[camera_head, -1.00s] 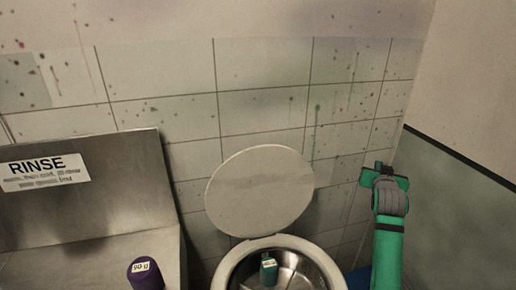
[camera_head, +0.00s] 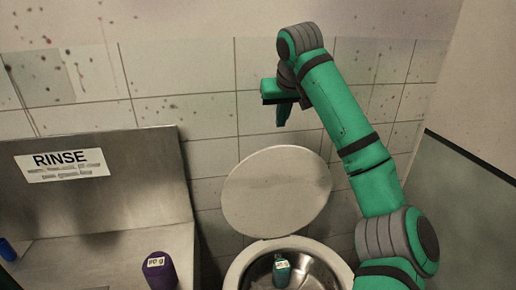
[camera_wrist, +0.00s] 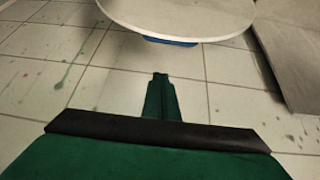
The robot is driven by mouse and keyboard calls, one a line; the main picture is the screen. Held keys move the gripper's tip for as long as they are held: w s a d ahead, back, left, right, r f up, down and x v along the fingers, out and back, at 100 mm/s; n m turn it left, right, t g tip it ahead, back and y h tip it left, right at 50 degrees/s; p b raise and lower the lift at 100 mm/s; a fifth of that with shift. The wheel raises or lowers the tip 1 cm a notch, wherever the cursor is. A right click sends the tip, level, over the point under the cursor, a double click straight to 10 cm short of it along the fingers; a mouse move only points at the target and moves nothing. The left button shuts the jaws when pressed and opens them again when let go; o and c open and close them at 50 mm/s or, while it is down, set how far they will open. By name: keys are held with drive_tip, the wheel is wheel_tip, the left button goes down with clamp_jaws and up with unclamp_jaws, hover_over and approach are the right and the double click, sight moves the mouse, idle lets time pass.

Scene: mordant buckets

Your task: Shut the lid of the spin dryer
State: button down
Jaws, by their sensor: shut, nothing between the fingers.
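The spin dryer (camera_head: 245,262) stands at the bottom centre of the head view with its round pale lid (camera_head: 276,192) open, raised and tilted back toward the tiled wall. The lid's rounded edge also shows at the top of the wrist view (camera_wrist: 185,14), with a blue strip at its rim. My gripper (camera_head: 282,115) is shut and empty, hanging above the lid's top edge in the head view. Its closed fingers show in the wrist view (camera_wrist: 160,82), apart from the lid. A small teal labelled container (camera_head: 281,270) is inside the metal drum.
A steel sink unit with a RINSE sign (camera_head: 66,165) stands at the left. A purple labelled container (camera_head: 158,270) is on its steel top, and a blue item (camera_head: 7,250) lies at the far left. The tiled wall is close behind the lid. A side wall bounds the right.

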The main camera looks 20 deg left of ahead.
drive_tip(key=shift+g, duration=0.6)
drive_tip(key=a+f, duration=0.2)
drive_tip(key=f, duration=0.1)
drive_tip(key=a+f, duration=0.2)
drive_tip(key=f, duration=0.2)
drive_tip(key=a+f, duration=0.2)
drive_tip(key=f, duration=0.2)
drive_tip(key=shift+w, duration=0.25)
drive_tip(key=shift+w+d, duration=0.15)
